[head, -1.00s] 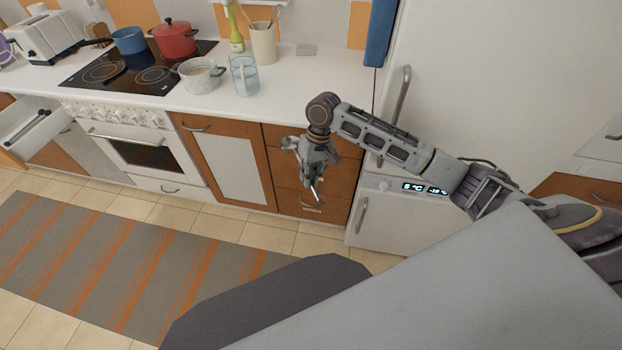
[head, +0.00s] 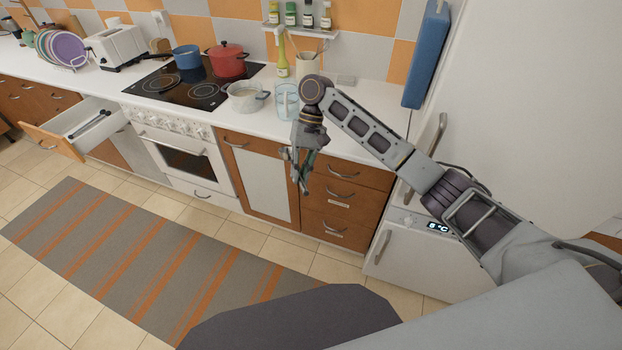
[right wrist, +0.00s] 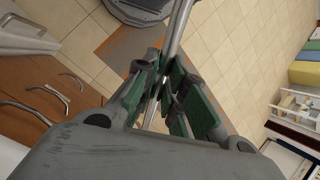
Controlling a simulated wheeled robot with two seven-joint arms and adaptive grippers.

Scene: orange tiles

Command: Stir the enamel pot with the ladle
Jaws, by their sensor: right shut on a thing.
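A pale open pot with dark handles (head: 243,98), which looks like the enamel pot, stands on the counter beside the hob. Pale contents show inside it. My right gripper (head: 302,178) hangs below the counter edge, in front of the brown cabinets, to the right of and lower than the pot. In the right wrist view its green-padded fingers (right wrist: 166,92) are shut on a thin metal shaft (right wrist: 182,25), taken to be the ladle's. The shaft runs out of the top of that view, so the ladle's bowl is not seen. My left gripper is not in view.
A glass mug (head: 286,100) stands close right of the pot. A red lidded pot (head: 229,64) and a blue saucepan (head: 187,58) are on the hob. An open drawer (head: 72,142) juts out at the left. The fridge (head: 500,110) stands at the right. Floor before the cabinets is clear.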

